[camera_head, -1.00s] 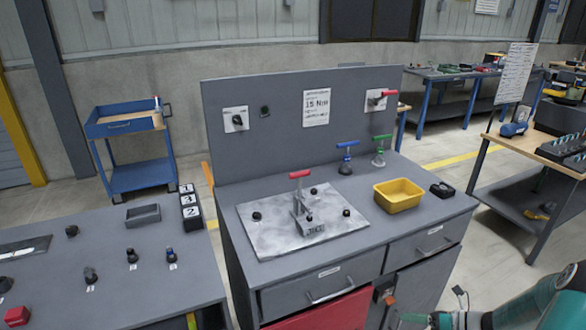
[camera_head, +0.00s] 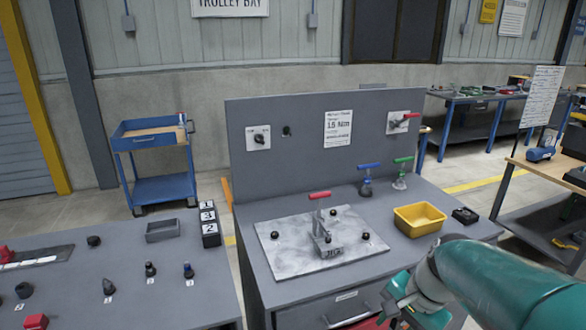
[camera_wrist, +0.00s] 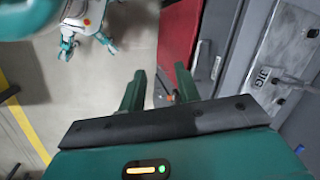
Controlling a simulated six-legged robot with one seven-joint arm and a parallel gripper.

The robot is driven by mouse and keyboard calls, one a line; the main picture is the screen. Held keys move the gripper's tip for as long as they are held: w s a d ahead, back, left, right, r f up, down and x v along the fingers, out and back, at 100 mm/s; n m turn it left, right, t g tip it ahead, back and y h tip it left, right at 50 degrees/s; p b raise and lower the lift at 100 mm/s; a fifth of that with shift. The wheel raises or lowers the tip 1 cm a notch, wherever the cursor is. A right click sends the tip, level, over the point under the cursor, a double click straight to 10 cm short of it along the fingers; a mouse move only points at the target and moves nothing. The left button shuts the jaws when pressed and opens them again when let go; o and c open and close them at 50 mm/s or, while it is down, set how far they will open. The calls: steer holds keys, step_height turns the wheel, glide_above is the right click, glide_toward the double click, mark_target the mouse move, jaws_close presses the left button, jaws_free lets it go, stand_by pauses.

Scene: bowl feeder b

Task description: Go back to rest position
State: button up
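My teal arm reaches in from the lower right of the head view, with its end in front of the grey workbench (camera_head: 300,290). In the wrist view my gripper (camera_wrist: 161,82) has its two green fingers spread apart with nothing held between them. It hangs beside the bench front, over the floor and close to a red panel (camera_wrist: 178,45). Part of the metal plate marked JIG (camera_wrist: 285,75) shows at the right of the wrist view. The same plate (camera_head: 285,250), with a red-handled clamp (camera_head: 320,215) on it, lies on the bench top.
A yellow bin (camera_head: 420,219) and a small black box (camera_head: 465,215) stand at the bench's right. Blue (camera_head: 366,182) and green (camera_head: 401,174) handled tools stand behind. A side table (camera_head: 95,280) with small parts is at left. A blue trolley (camera_head: 160,188) stands behind.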

steer(key=s+a+r+n+t+h, duration=0.3)
steer(key=s+r+n, duration=0.4)
steer(key=n, duration=0.3)
steer(key=shift+s+a+r+t, duration=0.15)
steer(key=shift+s+a+t, duration=0.2)
steer(key=shift+s, duration=0.45)
